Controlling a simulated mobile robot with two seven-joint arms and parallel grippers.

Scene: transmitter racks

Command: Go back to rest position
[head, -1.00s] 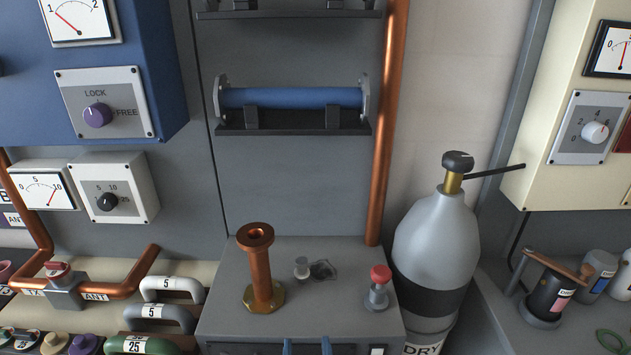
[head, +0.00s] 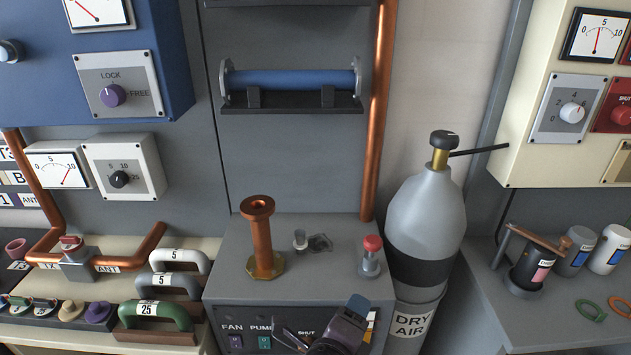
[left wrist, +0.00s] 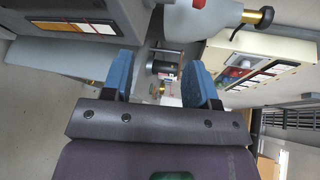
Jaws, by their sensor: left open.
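My left gripper (head: 345,325) shows at the bottom of the head view, low in front of the grey cabinet, partly cut off by the frame edge. In the left wrist view its two blue fingers (left wrist: 158,82) stand apart with nothing between them. My right gripper is in neither view.
The grey cabinet (head: 330,285) carries a copper post (head: 260,235) and a red-topped knob (head: 371,255). A grey gas cylinder (head: 425,215) stands right of it. Handled plugs (head: 180,260) sit on the left bench.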

